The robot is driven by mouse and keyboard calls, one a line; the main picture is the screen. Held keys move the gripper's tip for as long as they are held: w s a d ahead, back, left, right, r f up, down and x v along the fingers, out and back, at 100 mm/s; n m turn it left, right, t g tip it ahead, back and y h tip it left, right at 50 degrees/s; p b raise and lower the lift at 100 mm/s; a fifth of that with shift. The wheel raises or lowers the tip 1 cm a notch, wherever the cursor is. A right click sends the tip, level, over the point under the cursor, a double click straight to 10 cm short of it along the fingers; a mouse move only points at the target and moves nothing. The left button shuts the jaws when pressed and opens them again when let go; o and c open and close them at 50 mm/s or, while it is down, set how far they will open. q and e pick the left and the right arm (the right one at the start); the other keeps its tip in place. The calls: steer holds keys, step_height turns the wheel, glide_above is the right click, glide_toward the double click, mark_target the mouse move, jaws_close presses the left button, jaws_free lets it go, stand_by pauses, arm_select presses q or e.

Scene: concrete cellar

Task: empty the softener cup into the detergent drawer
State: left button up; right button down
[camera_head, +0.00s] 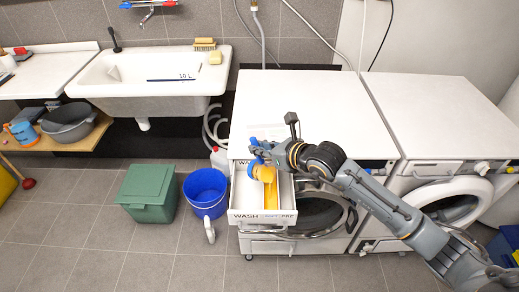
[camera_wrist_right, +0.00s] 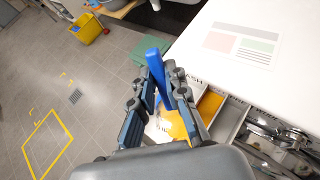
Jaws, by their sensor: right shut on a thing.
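My right gripper (camera_head: 258,156) is above the open detergent drawer (camera_head: 246,214) of the left washing machine. It is shut on the blue handle (camera_wrist_right: 158,72) of the softener cup, which shows between the fingers in the right wrist view. In the head view the cup's orange-yellow part (camera_head: 264,173) hangs tilted over the drawer, partly hidden by the gripper. Orange-yellow softener (camera_head: 271,197) shows in the drawer's middle compartment, and orange also shows in the drawer in the right wrist view (camera_wrist_right: 209,106). How much is left in the cup cannot be seen. My left gripper is out of view.
A blue bucket (camera_head: 206,187) and a green lidded bin (camera_head: 149,191) stand on the floor left of the machine. The machine's top (camera_head: 300,100) is mostly clear. A sink (camera_head: 150,80) is at the back left, and a second washing machine (camera_head: 440,110) is at the right.

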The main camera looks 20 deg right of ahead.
stand_by(0.3)
steer(key=shift+s+d+f+t+b, duration=0.15)
steer(key=shift+s+t+b, duration=0.2)
steer(key=shift+b, duration=0.75)
steer(key=shift+s+d+b, duration=0.15)
steer(key=shift+b, duration=0.4)
steer(key=shift+s+r+t+y, duration=0.1)
steer(key=shift+r+t+y, duration=0.2)
steer(key=shift+r, duration=0.1)
steer(key=shift+s+d+f+b, duration=0.1)
steer(key=shift+f+b, duration=0.1)
steer(key=shift+b, duration=0.45)
steer(key=b, duration=0.1)
steer(key=s+t+b, duration=0.1)
steer(key=b, duration=0.1)
steer(key=shift+d+r+y, duration=0.25)
steer(key=shift+r+y, duration=0.05)
